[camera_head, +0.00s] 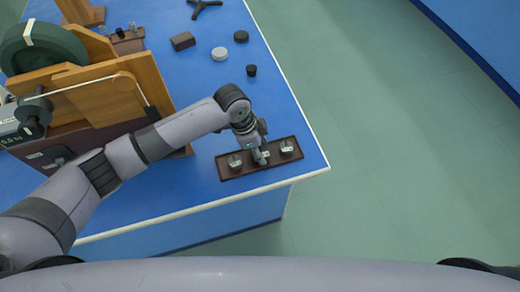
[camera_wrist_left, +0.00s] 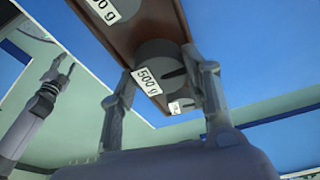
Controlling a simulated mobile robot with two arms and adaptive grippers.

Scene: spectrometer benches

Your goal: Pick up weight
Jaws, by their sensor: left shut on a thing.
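A brown tray (camera_head: 222,171) lies near the front corner of the blue bench and holds a row of grey weights with white labels. My left gripper (camera_head: 259,155) reaches down over the tray and is shut on the middle weight (camera_head: 265,153). In the left wrist view this weight (camera_wrist_left: 160,58) is labelled 500 g and sits between the two fingers (camera_wrist_left: 165,85). I cannot tell whether it is clear of the tray. One weight (camera_head: 235,162) stands to its left and another (camera_head: 287,147) to its right. My right gripper (camera_wrist_left: 62,70) shows in the left wrist view, its fingers apart and empty.
A wooden apparatus with a green wheel (camera_head: 45,48) stands at the left on the bench. The green floor is clear to the right.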

